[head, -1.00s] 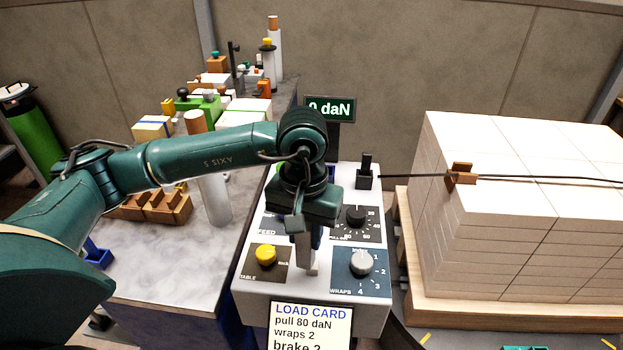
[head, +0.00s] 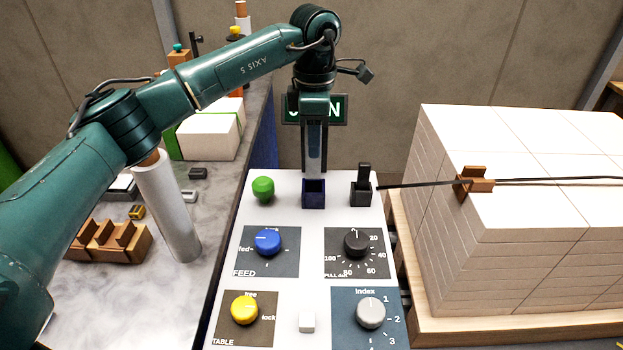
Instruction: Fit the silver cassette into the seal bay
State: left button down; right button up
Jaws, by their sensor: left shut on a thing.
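My left gripper (head: 314,122) points down over the back of the white control panel and is shut on the narrow grey silver cassette (head: 314,150). The cassette hangs upright, its upper end hidden by the gripper. Its lower end is at the rim of a small navy box (head: 313,194), which looks like the seal bay. I cannot tell whether the cassette's tip is inside the bay or just above it. My right gripper is not in view.
A green button (head: 263,188) and a black post (head: 361,185) flank the bay. Blue (head: 268,242), black (head: 357,243), yellow (head: 245,310) and grey (head: 371,313) knobs stand nearer. A green-lit display (head: 336,109) is partly hidden behind the gripper. A white ream stack (head: 520,200) is at the right.

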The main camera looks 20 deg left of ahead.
aim_at(314, 170)
pick_arm(q)
jog(key=shift+f+p, duration=0.55)
jog(key=shift+f, duration=3)
jog(key=shift+f, duration=0.2)
jog(key=c, duration=1.1)
grip_release()
notch_tip(314, 170, up, 12)
jog(key=shift+r+b, duration=0.2)
jog(key=shift+b, duration=0.6)
